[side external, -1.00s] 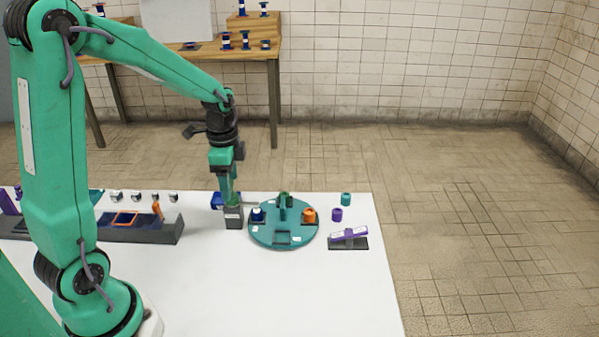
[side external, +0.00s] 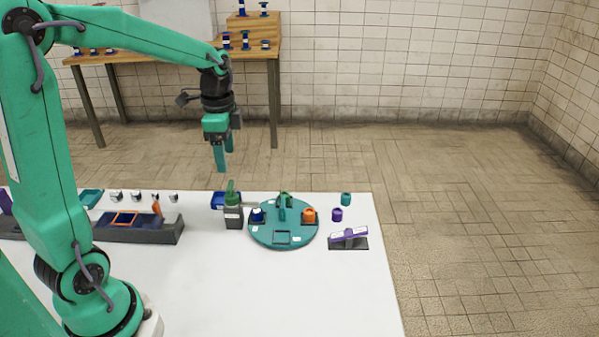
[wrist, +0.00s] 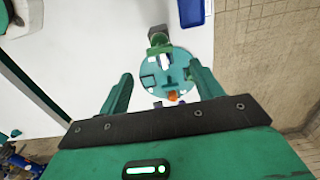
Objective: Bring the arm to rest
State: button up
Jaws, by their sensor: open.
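My gripper (side external: 221,168) hangs in the air above the white table, pointing down, with its fingers apart and nothing between them. In the wrist view both fingers of my gripper (wrist: 161,85) are spread, one on each side. Below it in the side view, a green-topped piece (side external: 231,190) stands upright in a dark holder (side external: 233,217), clear of the fingers. The green-topped piece also shows in the wrist view (wrist: 159,40).
A round teal plate (side external: 264,237) bears an orange ring (side external: 309,215) and other parts. Right of it are a purple ring (side external: 337,214), a teal ring (side external: 346,199) and a purple bar on a stand (side external: 349,236). A dark tray (side external: 130,233) lies left. The table's front middle is clear.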

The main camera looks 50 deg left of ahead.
dwell(0.3)
jog(key=s+d+r+n+t, duration=0.2)
jog(key=s+d+n, duration=0.2)
jog(key=s+d, duration=0.1)
jog(key=s+d+r+n+t, duration=0.3)
jog(key=s+d+n, duration=0.2)
jog(key=s, duration=0.3)
jog(key=shift+s+d+r+t, duration=0.2)
jog(key=shift+d+t, duration=0.1)
jog(key=shift+d, duration=0.15)
dwell(1.0)
